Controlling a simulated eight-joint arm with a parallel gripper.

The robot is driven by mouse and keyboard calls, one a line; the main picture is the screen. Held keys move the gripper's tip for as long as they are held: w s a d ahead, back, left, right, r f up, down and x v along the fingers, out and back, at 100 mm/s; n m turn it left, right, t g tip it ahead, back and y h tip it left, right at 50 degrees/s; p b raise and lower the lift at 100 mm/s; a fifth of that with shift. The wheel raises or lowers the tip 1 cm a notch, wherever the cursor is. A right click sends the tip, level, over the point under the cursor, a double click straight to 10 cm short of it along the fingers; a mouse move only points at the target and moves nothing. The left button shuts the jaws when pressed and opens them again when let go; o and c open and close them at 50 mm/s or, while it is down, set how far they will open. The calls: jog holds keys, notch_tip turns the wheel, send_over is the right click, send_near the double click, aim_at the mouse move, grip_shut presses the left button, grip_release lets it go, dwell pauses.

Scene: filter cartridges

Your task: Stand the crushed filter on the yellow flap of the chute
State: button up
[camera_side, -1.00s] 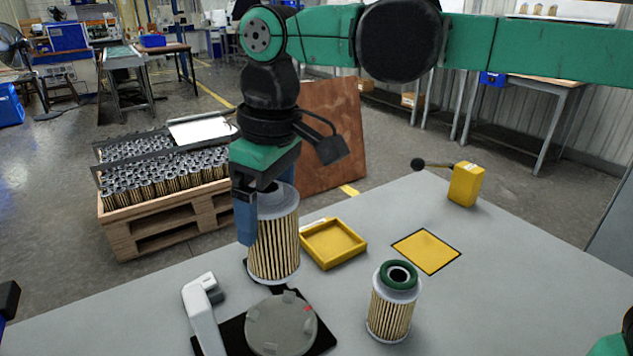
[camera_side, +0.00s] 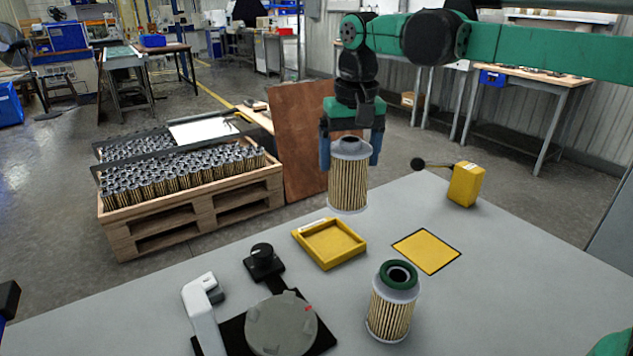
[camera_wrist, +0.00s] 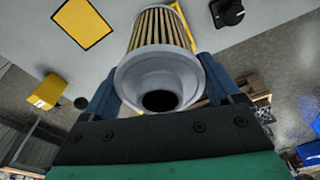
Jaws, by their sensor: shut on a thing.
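My gripper (camera_side: 350,158) is shut on a pleated filter (camera_side: 348,187) with grey end caps. It holds the filter upright in the air above the back of the table, behind the yellow tray. In the wrist view the filter (camera_wrist: 161,75) sits between the two blue fingers, its open end cap facing the camera. I see no clear dent on it. The yellow flap (camera_side: 427,251) shows as a flat yellow square with a dark border on the table, right of the tray. It is bare, and it also shows in the wrist view (camera_wrist: 82,22).
A second filter (camera_side: 392,306) with a green ring stands at the front. A shallow yellow tray (camera_side: 318,260) is empty. A grey round fixture (camera_side: 281,325), a black knob (camera_side: 263,262) and a yellow box (camera_side: 466,185) with a black ball-ended rod stand on the table (camera_side: 520,290).

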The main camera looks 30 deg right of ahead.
jog(key=s+d+f+m, duration=0.3)
jog(key=d+f+m, duration=0.2)
jog(key=d, duration=0.3)
jog(key=s+d+f+m+h, duration=0.1)
jog(key=s+d+f+m, duration=0.2)
jog(key=d+f+m, duration=0.3)
jog(key=shift+d+f+g, duration=0.4)
jog(key=shift+d+f, duration=0.35)
jog(key=shift+d, duration=0.4)
jog(key=shift+f, duration=0.55)
jog(key=o, duration=1.1)
jog(key=shift+r, duration=0.15)
jog(key=shift+r, duration=0.85)
